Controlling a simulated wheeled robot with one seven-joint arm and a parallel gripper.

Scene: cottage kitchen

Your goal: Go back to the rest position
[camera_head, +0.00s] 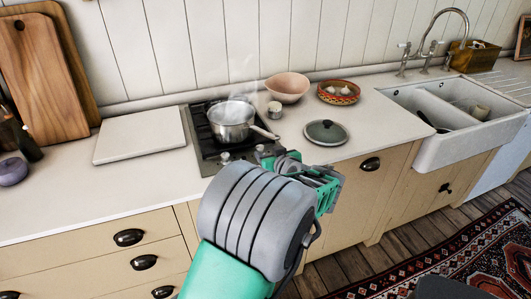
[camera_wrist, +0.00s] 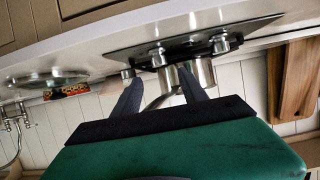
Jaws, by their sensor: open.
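My gripper (camera_wrist: 158,76) is open, with its two dark fingers apart and nothing between them in the wrist view. In the head view my arm reaches up from the bottom middle, and its end is in front of the counter edge below the hob; the fingers are mostly hidden there. A steaming steel saucepan (camera_head: 231,131) stands on the hob (camera_head: 206,152), uncovered, its handle pointing right. In the upside-down wrist view the saucepan (camera_wrist: 203,75) shows beyond the fingers, apart from them as far as I can tell.
A lid (camera_head: 325,132) lies on the counter right of the hob. Behind are a small metal pot (camera_head: 274,110), a pink bowl (camera_head: 287,90) and a patterned bowl (camera_head: 339,97). A white slab (camera_head: 140,138) lies left. A sink (camera_head: 440,145) is at right. Floor shows at lower right.

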